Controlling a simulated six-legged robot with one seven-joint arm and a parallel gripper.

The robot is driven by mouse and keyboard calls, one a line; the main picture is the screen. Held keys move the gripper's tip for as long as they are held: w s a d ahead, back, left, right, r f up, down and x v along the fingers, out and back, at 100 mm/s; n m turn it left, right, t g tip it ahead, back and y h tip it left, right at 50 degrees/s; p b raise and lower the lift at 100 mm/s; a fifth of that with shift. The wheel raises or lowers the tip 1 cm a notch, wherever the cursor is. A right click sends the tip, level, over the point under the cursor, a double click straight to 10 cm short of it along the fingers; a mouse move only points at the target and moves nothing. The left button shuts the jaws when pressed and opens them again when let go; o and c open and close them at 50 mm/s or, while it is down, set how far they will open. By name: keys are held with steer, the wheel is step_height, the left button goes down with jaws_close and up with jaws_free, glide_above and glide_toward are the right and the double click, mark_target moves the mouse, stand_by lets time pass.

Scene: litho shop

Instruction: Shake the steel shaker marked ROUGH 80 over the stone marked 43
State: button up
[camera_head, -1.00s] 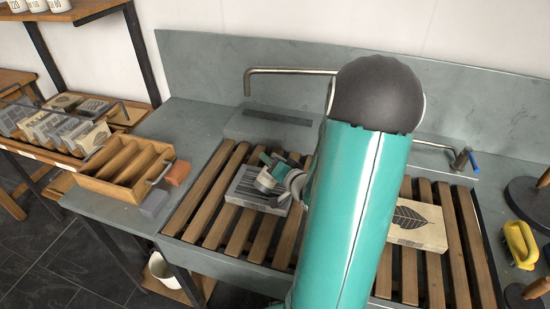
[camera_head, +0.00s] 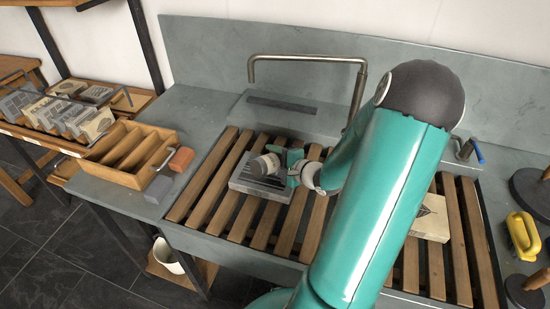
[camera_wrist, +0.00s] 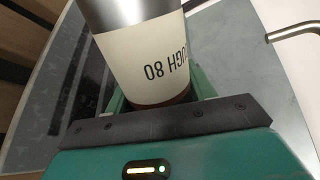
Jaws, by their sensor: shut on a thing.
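My gripper (camera_head: 291,168) is shut on a steel shaker (camera_head: 265,164). In the wrist view the shaker (camera_wrist: 135,50) has a bare steel band, a cream label and upside-down lettering, of which "UGH 80" shows. In the head view the shaker lies well over on its side, above a grey stone (camera_head: 246,184) with dark stripes. The stone lies on the slatted rack (camera_head: 205,205); its number cannot be read. A grey patterned surface (camera_wrist: 75,90) shows beside the shaker in the wrist view. I cannot see any grit falling.
A pale stone with a leaf drawing (camera_head: 432,222) lies on the rack, partly behind my arm. A bent metal pipe (camera_head: 305,57) rises behind the rack. A wooden divided box (camera_head: 125,178) and small blocks stand at left. A yellow-handled tool (camera_head: 523,235) is at right.

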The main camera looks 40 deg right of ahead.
mark_target(268, 173)
steer(key=shift+w+a, duration=0.8)
steer(key=shift+w, duration=0.75)
steer(key=shift+w+a, duration=0.85)
steer(key=shift+w, duration=0.65)
steer(key=shift+w+a, duration=0.8)
steer(key=shift+w, duration=0.75)
steer(key=shift+s+a, duration=0.4)
steer(key=shift+a, duration=0.45)
steer(key=shift+s+a, duration=0.45)
steer(key=shift+a, duration=0.4)
steer(key=shift+s+a, duration=0.4)
steer(key=shift+a, duration=0.45)
steer(key=shift+s+d, duration=0.8)
steer(key=shift+s, duration=0.8)
steer(key=shift+s+d, duration=0.85)
steer(key=shift+s, duration=0.8)
steer(key=shift+s+d, duration=0.8)
steer(key=shift+s, duration=0.8)
